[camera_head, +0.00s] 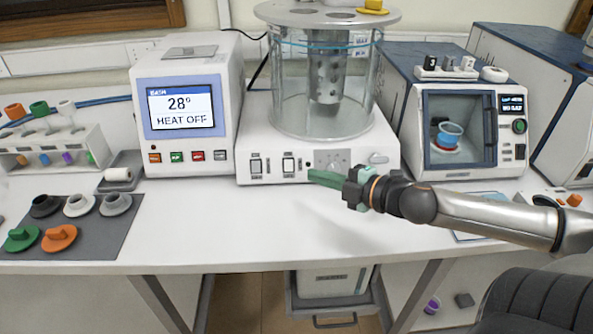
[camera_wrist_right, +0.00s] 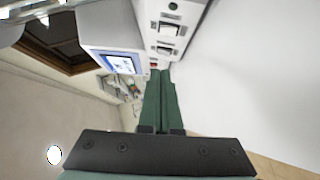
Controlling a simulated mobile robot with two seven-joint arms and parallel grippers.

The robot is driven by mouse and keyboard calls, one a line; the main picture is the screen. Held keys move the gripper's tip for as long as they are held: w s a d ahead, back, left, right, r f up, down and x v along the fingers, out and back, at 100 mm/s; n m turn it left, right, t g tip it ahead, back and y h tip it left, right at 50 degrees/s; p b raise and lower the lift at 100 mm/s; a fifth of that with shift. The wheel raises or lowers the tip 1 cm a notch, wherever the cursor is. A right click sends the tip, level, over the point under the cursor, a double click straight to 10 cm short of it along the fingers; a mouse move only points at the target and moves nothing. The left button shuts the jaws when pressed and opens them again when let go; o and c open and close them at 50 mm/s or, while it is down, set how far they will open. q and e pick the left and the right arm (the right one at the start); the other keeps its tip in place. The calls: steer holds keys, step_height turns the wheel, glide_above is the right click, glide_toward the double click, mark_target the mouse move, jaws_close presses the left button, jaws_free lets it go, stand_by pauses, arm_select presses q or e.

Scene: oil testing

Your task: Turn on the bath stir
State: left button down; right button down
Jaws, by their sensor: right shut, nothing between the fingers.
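The bath is a clear glass cylinder (camera_head: 322,95) on a white base (camera_head: 245,178). The front of the base has a left rocker switch (camera_head: 255,166) and a second rocker switch (camera_head: 289,165), with a small knob panel to their right. Two switches also show on the white housing in the right wrist view (camera_wrist_right: 169,28). My right gripper (camera_head: 313,176) has its green fingers shut and empty. In the head view its tips are just right of the second switch, near the base front; I cannot tell whether they touch. The fingers also show in the wrist view (camera_wrist_right: 161,75). My left gripper is out of view.
A white control unit (camera_head: 185,150) left of the bath displays 28° and HEAT OFF. A blue-grey instrument (camera_head: 410,130) stands to the right. A grey mat (camera_head: 90,235) with coloured stoppers lies at left. The white bench (camera_head: 215,225) is clear in front of the bath.

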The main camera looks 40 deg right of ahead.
mark_target(289, 165)
steer(key=b+x, duration=0.2)
steer(key=shift+w+a+f, duration=0.1)
steer(key=shift+w+f, duration=0.1)
steer(key=shift+w, duration=0.05)
steer(key=shift+w+a+f+b, duration=0.15)
steer(key=shift+w+b, duration=0.4)
steer(key=shift+b, duration=0.35)
steer(key=shift+w, duration=0.4)
steer(key=shift+b+x, duration=0.55)
steer(key=shift+x, duration=0.2)
steer(key=shift+w, duration=0.2)
steer(key=shift+w+d+f+p, duration=0.15)
steer(key=shift+w+d+p, duration=0.15)
steer(key=shift+w, duration=0.15)
steer(key=shift+w+d+f+p, duration=0.2)
steer(key=shift+w+d, duration=0.1)
steer(key=shift+w, duration=0.1)
steer(key=shift+w+d+f, duration=0.2)
steer(key=shift+w, duration=0.2)
steer(key=shift+w+d+f, duration=0.1)
steer(key=shift+w+f, duration=0.05)
steer(key=shift+f, duration=0.05)
